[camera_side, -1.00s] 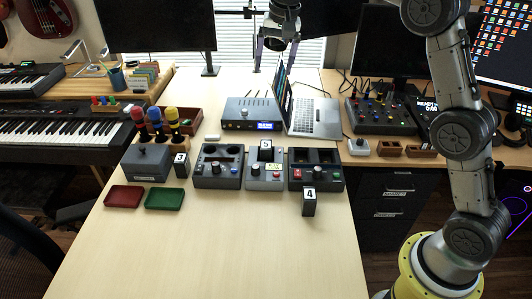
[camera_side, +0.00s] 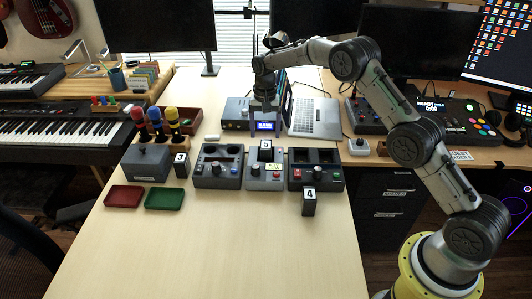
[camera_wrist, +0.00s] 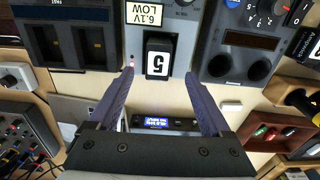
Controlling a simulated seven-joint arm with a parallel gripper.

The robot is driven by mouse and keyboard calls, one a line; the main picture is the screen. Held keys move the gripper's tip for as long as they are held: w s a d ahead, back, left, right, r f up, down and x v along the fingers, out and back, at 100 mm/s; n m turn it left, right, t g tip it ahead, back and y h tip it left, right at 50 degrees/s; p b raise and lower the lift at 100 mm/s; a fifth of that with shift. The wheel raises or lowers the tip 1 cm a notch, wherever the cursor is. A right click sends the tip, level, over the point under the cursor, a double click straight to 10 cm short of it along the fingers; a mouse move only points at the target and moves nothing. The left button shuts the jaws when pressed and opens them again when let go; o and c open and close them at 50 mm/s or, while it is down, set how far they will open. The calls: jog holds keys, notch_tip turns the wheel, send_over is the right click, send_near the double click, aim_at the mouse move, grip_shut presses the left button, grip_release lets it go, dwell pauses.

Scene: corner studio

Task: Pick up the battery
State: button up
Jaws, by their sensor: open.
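Several dark battery-like blocks with white number labels are in view. The one marked 5 (camera_side: 265,150) stands in the middle grey tester (camera_side: 263,181); it shows upside down in the wrist view (camera_wrist: 157,62). Block 3 (camera_side: 181,165) stands on the table at the left, and block 4 (camera_side: 309,202) stands in front of the right device. My gripper (camera_side: 265,133) is open and empty, just above and behind block 5. In the wrist view the fingertips (camera_wrist: 158,76) point toward block 5, one on each side. I cannot tell the remaining gap.
The tester's display reads 6.1V LOW (camera_wrist: 143,12). A two-hole device (camera_side: 217,181) and a two-slot device (camera_side: 315,180) flank it closely. A laptop (camera_side: 316,117) and a box with a blue display (camera_side: 238,112) are behind. Red (camera_side: 124,197) and green (camera_side: 164,199) trays lie left. The front table is clear.

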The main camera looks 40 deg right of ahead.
aim_at(266, 144)
jog(key=shift+s+f, duration=0.15)
jog(key=shift+f, duration=1.4)
jog(key=shift+s+f, duration=0.1)
jog(key=shift+f, duration=1.4)
jog(key=shift+r, duration=0.1)
grip_shut()
